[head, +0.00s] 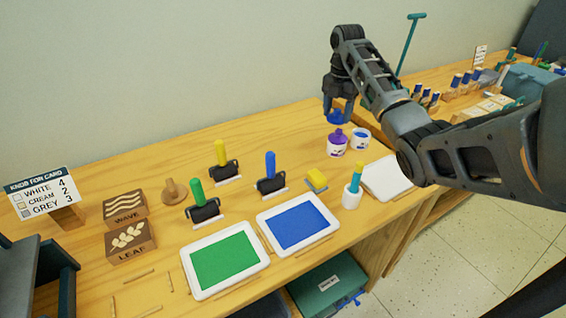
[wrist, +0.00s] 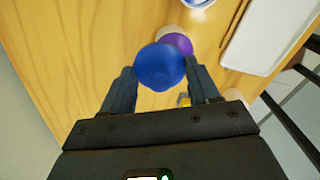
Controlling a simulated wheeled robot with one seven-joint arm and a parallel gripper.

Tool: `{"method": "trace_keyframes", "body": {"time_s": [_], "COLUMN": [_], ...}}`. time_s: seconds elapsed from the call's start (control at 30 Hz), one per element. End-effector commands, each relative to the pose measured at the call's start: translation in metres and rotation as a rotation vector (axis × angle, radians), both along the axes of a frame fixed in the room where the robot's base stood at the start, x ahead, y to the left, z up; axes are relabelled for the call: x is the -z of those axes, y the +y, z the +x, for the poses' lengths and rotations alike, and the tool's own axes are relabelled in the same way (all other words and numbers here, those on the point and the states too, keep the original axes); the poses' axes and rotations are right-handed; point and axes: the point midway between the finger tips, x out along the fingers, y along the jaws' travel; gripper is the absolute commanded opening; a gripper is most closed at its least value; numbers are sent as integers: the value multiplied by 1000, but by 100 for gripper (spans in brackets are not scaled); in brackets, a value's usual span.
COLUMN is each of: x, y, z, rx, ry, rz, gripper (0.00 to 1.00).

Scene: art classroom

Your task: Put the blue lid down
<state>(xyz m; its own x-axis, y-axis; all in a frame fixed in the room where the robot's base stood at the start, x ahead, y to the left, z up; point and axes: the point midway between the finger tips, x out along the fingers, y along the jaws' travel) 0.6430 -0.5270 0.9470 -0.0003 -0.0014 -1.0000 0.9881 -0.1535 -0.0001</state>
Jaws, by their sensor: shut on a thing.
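The blue lid (head: 337,117) is held in my gripper (head: 338,112) above the far part of the wooden table. In the wrist view the round blue lid (wrist: 160,67) sits between the two fingertips of my gripper (wrist: 162,80), which is shut on it. A white jar with blue contents (head: 360,138) stands uncovered on the table, a little right of and nearer than the lid. A white jar with a purple lid (head: 337,142) stands beside it. I cannot tell the exact height of the lid over the table.
Green (head: 225,260) and blue (head: 298,224) ink trays lie in front. Bare tabletop shows left of the jars.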

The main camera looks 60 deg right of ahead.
Motion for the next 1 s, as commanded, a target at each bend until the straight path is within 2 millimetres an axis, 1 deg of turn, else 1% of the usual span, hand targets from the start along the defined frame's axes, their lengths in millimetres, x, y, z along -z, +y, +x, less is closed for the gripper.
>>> {"method": "trace_keyframes", "body": {"time_s": [0.07,0.17,0.43,0.6,0.7,0.83,1.0], "x": [3,11,44,62,67,74,97], "y": [3,14,62,85,92,96,96], "z": [1,8,39,56,61,63,62], "rx": [2,1,-1,1,2,3,3], "ry": [1,3,3,3,2,2,4], "rz": [2,3,4,3,2,1,3], "gripper": [32,32,32,32,32,32,32]}}
